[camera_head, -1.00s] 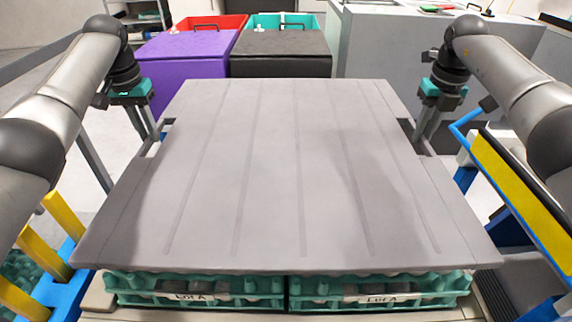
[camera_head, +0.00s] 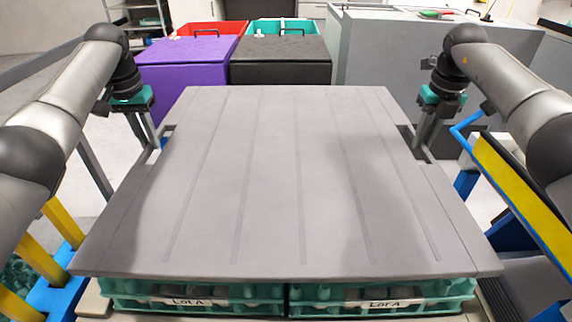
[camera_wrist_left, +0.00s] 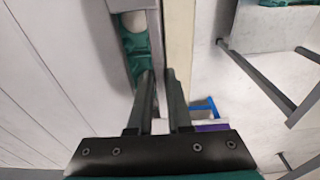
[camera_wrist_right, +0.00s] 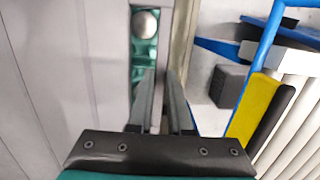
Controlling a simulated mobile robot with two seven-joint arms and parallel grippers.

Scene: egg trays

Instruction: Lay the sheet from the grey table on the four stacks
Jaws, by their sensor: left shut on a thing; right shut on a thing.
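The grey sheet (camera_head: 270,180) is a wide flat panel with shallow grooves and a slot near each side edge. It lies level over green egg-tray stacks; two near stacks, left (camera_head: 150,291) and right (camera_head: 440,290), show under its front edge with "Lot A" labels. The far stacks are mostly hidden; green tray shows through the slots in the left wrist view (camera_wrist_left: 137,45) and right wrist view (camera_wrist_right: 146,52). My left gripper (camera_head: 153,138) is shut on the sheet's left side rim, my right gripper (camera_head: 424,140) on its right. Whether the sheet touches every stack is unclear.
A purple box (camera_head: 185,62) and a black box (camera_head: 280,64) stand beyond the sheet, with red and teal bins behind. A grey cabinet (camera_head: 400,60) stands at the back right. Blue and yellow frames flank both sides, including a yellow panel (camera_head: 520,195) at right.

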